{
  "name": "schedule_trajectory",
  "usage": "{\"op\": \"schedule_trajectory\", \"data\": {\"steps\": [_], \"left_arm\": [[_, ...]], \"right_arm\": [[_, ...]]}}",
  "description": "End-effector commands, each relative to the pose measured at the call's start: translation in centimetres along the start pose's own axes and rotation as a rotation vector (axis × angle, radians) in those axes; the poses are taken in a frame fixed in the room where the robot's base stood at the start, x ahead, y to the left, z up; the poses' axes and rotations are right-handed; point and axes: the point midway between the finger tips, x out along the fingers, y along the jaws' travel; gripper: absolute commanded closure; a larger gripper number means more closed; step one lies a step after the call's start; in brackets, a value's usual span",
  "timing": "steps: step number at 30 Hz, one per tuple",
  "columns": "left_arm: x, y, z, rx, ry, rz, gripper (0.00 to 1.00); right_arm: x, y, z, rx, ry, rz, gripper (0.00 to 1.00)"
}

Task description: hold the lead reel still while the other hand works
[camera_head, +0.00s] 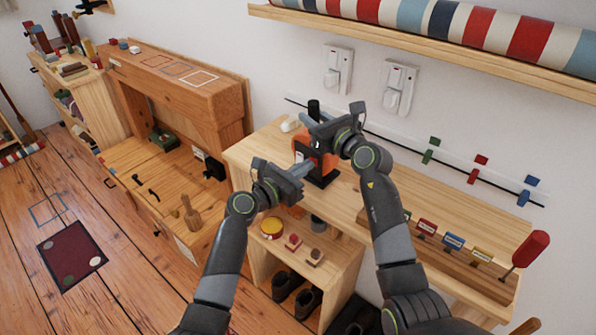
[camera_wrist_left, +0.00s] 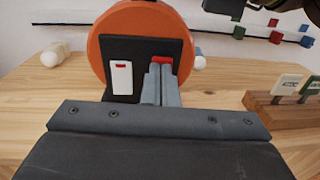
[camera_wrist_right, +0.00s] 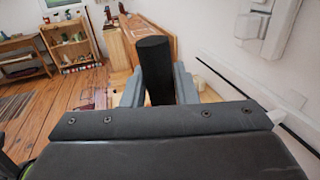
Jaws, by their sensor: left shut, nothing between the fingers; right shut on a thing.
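The lead reel (camera_head: 301,146) is an orange drum with a black front plate, standing upright on the wooden bench. In the left wrist view the reel (camera_wrist_left: 113,42) fills the upper middle, with a white switch with a red mark (camera_wrist_left: 122,78) and a red part (camera_wrist_left: 162,59) on its plate. My right gripper (camera_head: 314,121) is shut on the black upright post (camera_wrist_right: 155,68) at the reel's top. My left gripper (camera_head: 308,165) is shut and empty, its fingertips (camera_wrist_left: 161,85) in front of the plate beside the white switch, by the red part. I cannot tell whether they touch.
Two white wall switches (camera_head: 337,68) are behind the bench. A rail with green, red and blue clips (camera_head: 480,160) runs along the wall. A rack with coloured labels (camera_head: 453,241) stands at the bench's right. Bare bench top (camera_head: 260,150) shows left of the reel.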

Motion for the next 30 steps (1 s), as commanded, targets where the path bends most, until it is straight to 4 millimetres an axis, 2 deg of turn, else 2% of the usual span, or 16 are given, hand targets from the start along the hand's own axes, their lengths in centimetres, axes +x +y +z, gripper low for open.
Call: {"op": "schedule_trajectory", "data": {"steps": [5,8,14,24,30], "left_arm": [[-0.1,-0.1,0.2,0.000,-0.005,-0.001,1.00],[-0.9,0.0,0.2,0.000,-0.005,0.000,1.00],[-4.2,0.0,-0.1,0.002,0.000,0.001,1.00],[-11.3,0.0,-0.2,0.002,0.002,0.001,1.00],[-13.5,0.0,-0.1,0.001,0.001,0.000,1.00]], "right_arm": [[0.0,0.3,-0.6,0.017,0.010,0.008,1.00],[0.0,0.3,-0.6,0.017,0.011,0.007,1.00],[0.0,0.2,-0.8,0.015,0.013,0.006,1.00],[0.0,0.2,-0.9,0.014,0.016,0.005,1.00],[0.0,0.1,-0.9,0.014,0.017,0.005,1.00]]}}
